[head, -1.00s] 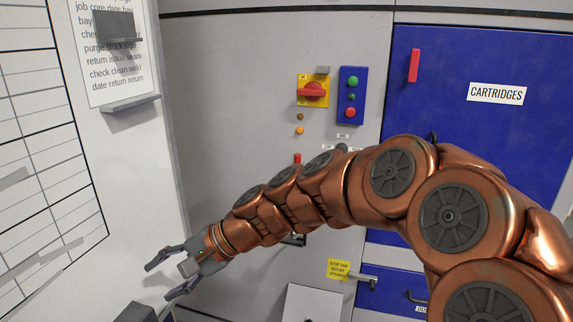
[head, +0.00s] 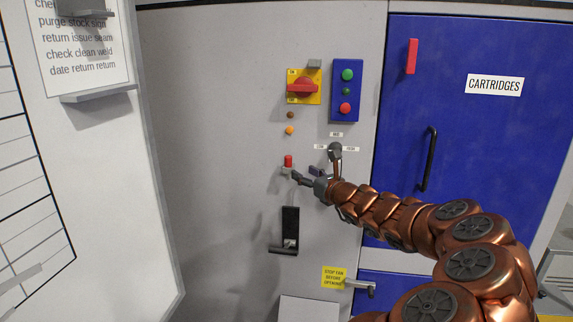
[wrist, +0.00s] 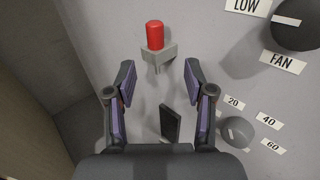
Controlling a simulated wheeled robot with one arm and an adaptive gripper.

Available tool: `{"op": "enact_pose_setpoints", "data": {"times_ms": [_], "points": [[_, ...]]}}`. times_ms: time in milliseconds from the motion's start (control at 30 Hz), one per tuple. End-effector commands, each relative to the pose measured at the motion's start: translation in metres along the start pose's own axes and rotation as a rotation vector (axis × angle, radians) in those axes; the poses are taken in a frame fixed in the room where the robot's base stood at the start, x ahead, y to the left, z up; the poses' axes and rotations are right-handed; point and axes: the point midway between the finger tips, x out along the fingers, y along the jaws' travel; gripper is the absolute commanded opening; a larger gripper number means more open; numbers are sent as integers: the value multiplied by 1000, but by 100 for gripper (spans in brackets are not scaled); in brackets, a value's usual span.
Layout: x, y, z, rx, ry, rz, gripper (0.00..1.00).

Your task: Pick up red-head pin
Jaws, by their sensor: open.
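The red-head pin (head: 288,161) sits upright in a small grey holder (head: 286,170) on the grey cabinet front. In the wrist view the pin (wrist: 155,35) stands in its holder (wrist: 153,55), just beyond my fingertips and roughly midway between them. My gripper (head: 303,174) is just right of the pin in the head view. In the wrist view my gripper (wrist: 159,74) is open and empty, its two fingers spread apart. I see no contact with the pin.
A fan selector knob (head: 335,150) is close above my gripper. A black latch handle (head: 290,228) is below it. A yellow switch plate (head: 304,86) and blue button box (head: 346,90) are higher up. A dial (wrist: 236,131) lies right of my fingers.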

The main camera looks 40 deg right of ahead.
Motion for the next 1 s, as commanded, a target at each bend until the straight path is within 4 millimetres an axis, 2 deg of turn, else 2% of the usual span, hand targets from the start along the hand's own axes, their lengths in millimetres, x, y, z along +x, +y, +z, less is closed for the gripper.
{"op": "enact_pose_setpoints", "data": {"times_ms": [267,467,600,967,1000], "points": [[18,2,3,-3,0,2,53],[44,8,12,-6,1,5,53],[58,6,11,-5,1,2,53],[65,6,11,-4,-1,3,53],[65,6,11,-4,-1,3,50]]}}
